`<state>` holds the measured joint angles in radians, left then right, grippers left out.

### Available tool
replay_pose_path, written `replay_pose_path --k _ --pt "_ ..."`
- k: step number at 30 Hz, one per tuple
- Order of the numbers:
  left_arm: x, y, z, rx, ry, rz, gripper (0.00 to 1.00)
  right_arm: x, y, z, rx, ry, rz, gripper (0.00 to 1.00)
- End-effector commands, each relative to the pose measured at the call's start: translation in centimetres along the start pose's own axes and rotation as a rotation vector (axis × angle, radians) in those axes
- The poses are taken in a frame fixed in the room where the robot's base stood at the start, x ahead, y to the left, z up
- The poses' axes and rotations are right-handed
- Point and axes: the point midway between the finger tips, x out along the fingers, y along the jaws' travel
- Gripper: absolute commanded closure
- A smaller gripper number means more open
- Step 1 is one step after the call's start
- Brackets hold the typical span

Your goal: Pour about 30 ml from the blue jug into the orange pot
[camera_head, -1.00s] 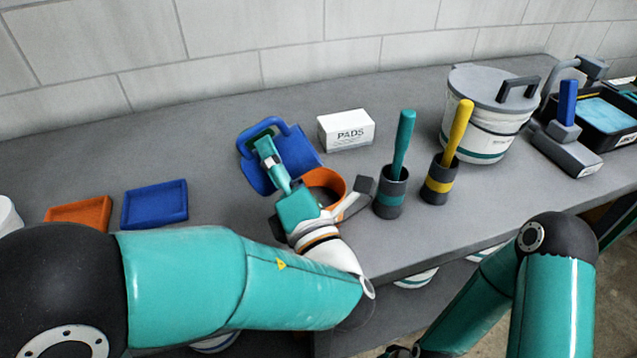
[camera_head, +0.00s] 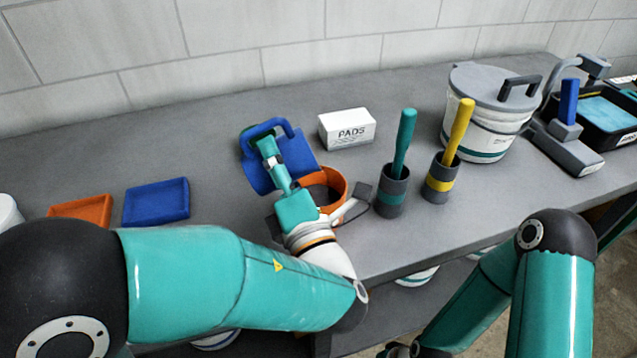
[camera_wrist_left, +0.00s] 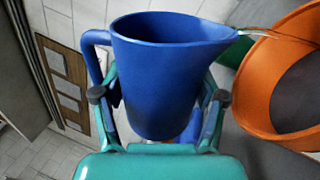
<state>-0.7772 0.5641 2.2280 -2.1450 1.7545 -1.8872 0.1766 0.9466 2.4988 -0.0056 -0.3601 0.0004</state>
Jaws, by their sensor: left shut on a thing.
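The blue jug (camera_head: 292,158) is tilted, its spout towards the orange pot (camera_head: 338,183). My left gripper (camera_head: 274,165) is shut on the jug's body and holds it up beside the pot. In the left wrist view the jug (camera_wrist_left: 165,80) sits between the two fingers, with its handle on the left. A thin streak (camera_wrist_left: 268,34) runs from the spout across the rim of the pot (camera_wrist_left: 258,95). The liquid levels in jug and pot cannot be seen. My left wrist hides part of the pot in the head view. My right arm shows at lower right, its gripper out of view.
A white PADS box (camera_head: 347,129) stands behind the pot. Two dark cups with a teal (camera_head: 404,140) and a yellow handle (camera_head: 459,130) stand to its right, near a lidded bucket (camera_head: 485,120). Blue (camera_head: 156,203) and orange (camera_head: 82,212) trays lie at left.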

Motion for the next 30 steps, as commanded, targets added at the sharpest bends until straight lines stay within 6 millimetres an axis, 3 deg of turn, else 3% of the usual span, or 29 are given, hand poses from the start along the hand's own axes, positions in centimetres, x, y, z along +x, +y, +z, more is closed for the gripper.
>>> replay_pose_path --k 30 --pt "0.0 0.8 -1.5 0.037 -0.010 0.001 0.68 -0.7 -0.3 0.0 0.000 0.000 0.000 0.60"
